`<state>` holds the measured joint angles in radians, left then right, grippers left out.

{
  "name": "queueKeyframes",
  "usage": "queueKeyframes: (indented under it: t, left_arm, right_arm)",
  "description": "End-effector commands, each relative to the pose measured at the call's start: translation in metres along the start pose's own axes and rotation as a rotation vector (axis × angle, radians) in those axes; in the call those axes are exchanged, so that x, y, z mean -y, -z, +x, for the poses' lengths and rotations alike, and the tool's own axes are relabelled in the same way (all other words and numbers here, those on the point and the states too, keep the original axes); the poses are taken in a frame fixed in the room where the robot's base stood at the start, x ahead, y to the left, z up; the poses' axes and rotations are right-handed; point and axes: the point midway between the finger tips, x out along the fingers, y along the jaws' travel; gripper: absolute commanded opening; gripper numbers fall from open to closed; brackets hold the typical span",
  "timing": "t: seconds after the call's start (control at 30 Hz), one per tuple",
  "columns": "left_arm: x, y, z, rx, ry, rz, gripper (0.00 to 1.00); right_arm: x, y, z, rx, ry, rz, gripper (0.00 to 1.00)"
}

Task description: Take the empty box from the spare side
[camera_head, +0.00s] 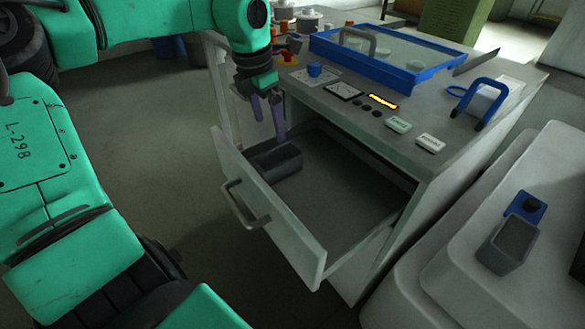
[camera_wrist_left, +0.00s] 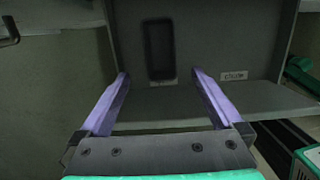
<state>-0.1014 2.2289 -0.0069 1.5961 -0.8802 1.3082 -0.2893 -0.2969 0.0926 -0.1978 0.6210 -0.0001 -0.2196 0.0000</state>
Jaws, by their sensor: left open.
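A small dark grey box (camera_head: 278,164) stands in the open drawer (camera_head: 325,185), close to its left end. In the left wrist view the box (camera_wrist_left: 159,48) lies beyond the fingertips, roughly centred between them; its inside looks dark and I see nothing in it. My left gripper (camera_head: 270,128) is open, its purple fingers pointing down above the box. The fingers (camera_wrist_left: 160,74) are apart with nothing between them, and they look clear of the box. A white label (camera_wrist_left: 234,76) sits in the drawer right of the box; I cannot read it. My right gripper is not in view.
The drawer front with its handle (camera_head: 245,208) juts out toward the floor. The worktop above holds a blue-framed tray (camera_head: 385,55), a blue handle (camera_head: 488,97) and two labels (camera_head: 398,124). Another grey box (camera_head: 507,243) and a blue item (camera_head: 525,207) rest on the pale surface at right.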

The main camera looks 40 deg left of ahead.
Motion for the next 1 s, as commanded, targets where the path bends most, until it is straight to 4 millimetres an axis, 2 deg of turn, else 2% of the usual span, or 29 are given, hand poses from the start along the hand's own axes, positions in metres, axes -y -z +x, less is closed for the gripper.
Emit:
queueKeyframes:
  t: [0.2,0.43,0.6,0.7,0.87,0.97,1.0]
  left_arm:
    - [0.001,0.000,0.058,-0.002,0.007,-0.004,1.00]
    - [0.002,-0.001,0.091,0.000,0.007,-0.005,1.00]
    - [0.004,-0.003,0.123,0.002,0.007,-0.006,1.00]
    - [0.004,-0.004,0.131,0.005,0.006,-0.006,1.00]
    - [0.004,-0.004,0.131,0.006,0.006,-0.006,1.00]
    - [0.004,-0.004,0.130,0.006,0.006,-0.006,0.66]
    - [0.004,-0.004,0.130,0.006,0.006,-0.006,0.50]
  right_arm:
    - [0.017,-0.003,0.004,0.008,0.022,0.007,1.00]
    - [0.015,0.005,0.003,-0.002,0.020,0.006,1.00]
    - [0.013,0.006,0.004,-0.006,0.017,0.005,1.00]
    - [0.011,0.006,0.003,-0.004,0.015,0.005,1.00]
    - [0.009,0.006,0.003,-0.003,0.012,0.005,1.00]
    - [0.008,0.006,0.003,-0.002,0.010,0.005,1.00]
    - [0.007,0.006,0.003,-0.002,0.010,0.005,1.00]
